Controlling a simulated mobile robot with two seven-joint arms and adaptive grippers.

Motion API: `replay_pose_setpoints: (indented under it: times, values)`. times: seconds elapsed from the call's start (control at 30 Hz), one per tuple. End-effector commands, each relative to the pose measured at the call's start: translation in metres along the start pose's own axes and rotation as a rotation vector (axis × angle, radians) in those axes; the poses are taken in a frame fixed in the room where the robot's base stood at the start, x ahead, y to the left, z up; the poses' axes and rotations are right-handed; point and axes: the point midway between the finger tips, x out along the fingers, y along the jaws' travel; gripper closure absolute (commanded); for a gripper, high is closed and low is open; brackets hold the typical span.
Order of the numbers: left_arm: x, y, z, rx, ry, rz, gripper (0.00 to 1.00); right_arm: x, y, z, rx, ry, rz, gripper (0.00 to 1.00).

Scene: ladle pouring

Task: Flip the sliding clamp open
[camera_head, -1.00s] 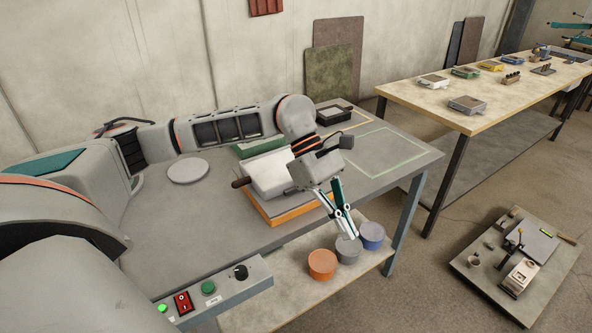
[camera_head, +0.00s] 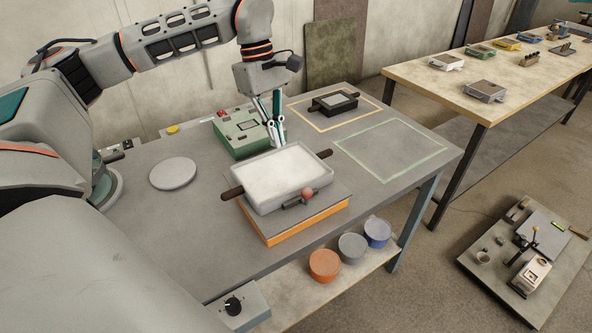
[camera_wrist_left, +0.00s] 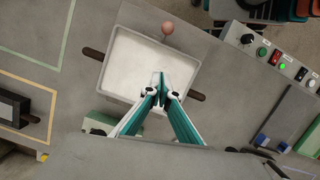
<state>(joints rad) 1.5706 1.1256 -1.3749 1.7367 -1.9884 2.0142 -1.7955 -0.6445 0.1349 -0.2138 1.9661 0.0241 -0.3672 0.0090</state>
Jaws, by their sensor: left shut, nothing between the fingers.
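A white-filled tray (camera_head: 285,172) with a grey rim and dark side handles sits on an orange-edged block (camera_head: 312,222) on the grey table. What looks like the sliding clamp (camera_head: 298,200), a small dark bar with a reddish ball knob (camera_head: 308,192), is at the tray's front side. In the left wrist view the ball knob (camera_wrist_left: 167,28) shows beyond the tray (camera_wrist_left: 122,66). My left gripper (camera_head: 279,143) is shut and empty, pointing down by the tray's back edge, away from the knob. My right gripper is out of view.
A green box (camera_head: 232,146) stands behind the tray. A small dark box (camera_head: 322,108) lies in a yellow outline. A green outline (camera_head: 388,178) to the right is empty. A round grey plate (camera_head: 173,173) lies left. Several pots (camera_head: 325,265) stand on the shelf below.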

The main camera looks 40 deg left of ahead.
Motion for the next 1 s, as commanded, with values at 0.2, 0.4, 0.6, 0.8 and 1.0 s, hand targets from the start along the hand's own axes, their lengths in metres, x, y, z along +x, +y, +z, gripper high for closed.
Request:
replay_pose_setpoints:
  times: [0.2,0.4,0.6,0.8,1.0]
  values:
    - [0.000,0.000,0.000,0.000,0.000,0.000,1.00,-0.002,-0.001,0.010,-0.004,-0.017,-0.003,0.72]
    - [0.009,0.000,0.000,0.000,0.000,-0.003,1.00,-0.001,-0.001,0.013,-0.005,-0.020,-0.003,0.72]
    - [0.041,-0.001,0.000,0.000,0.000,-0.005,1.00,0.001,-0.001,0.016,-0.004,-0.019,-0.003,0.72]
    - [0.081,-0.001,0.000,0.000,-0.001,-0.004,1.00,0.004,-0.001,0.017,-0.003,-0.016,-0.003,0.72]
    - [0.101,0.000,0.014,0.005,-0.001,0.000,1.00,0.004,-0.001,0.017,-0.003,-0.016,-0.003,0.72]
